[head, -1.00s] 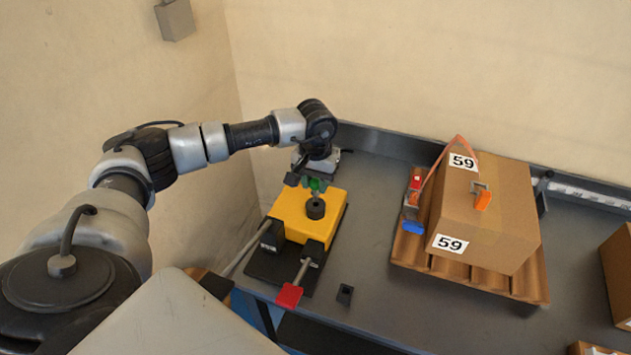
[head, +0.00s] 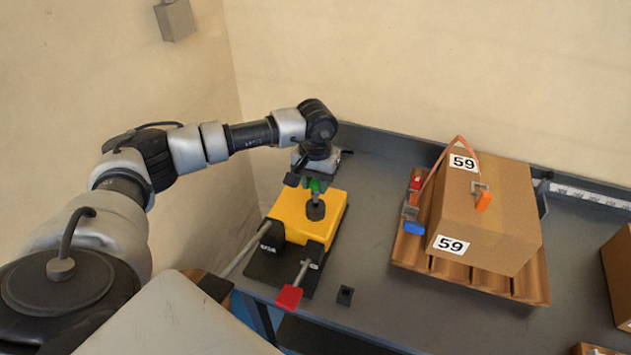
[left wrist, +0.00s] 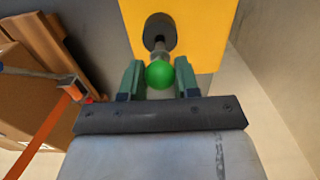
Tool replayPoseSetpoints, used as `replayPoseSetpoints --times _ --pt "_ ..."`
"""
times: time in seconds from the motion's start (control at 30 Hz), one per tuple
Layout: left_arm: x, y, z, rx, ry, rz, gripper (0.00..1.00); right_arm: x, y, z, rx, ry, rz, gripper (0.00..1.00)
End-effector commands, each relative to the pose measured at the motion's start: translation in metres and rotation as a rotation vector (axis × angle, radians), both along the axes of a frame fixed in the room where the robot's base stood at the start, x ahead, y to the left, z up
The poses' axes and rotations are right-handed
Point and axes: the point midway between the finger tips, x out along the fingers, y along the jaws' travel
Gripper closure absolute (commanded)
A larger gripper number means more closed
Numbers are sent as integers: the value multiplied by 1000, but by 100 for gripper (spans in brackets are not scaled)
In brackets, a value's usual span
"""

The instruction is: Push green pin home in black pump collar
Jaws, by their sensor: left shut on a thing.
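The green pin has a round green knob (head: 316,186) and a grey shaft. In the head view it stands over the black pump collar (head: 316,212), on top of the yellow pump body (head: 290,212). My left gripper (head: 312,183) points down and is shut on the pin. In the left wrist view the knob (left wrist: 159,74) sits between the green fingers of my left gripper (left wrist: 158,66). The shaft runs from the knob to the opening of the black collar (left wrist: 159,32). How deep the tip sits is hidden. My right gripper is not in view.
Black clamps with a red-ended handle (head: 289,297) stand at the pump's front. A small black block (head: 345,295) lies on the grey bench (head: 375,260). A carton marked 59 (head: 500,215) sits on a brown pallet (head: 535,285) at right. Walls rise behind and left.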

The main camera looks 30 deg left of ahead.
Motion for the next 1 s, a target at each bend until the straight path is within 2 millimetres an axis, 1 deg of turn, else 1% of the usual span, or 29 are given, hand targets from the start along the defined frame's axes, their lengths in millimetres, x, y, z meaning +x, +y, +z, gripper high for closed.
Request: replayPoseSetpoints --times 1.0 --pt "0 0 -26 0 0 0 97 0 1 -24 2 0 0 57"
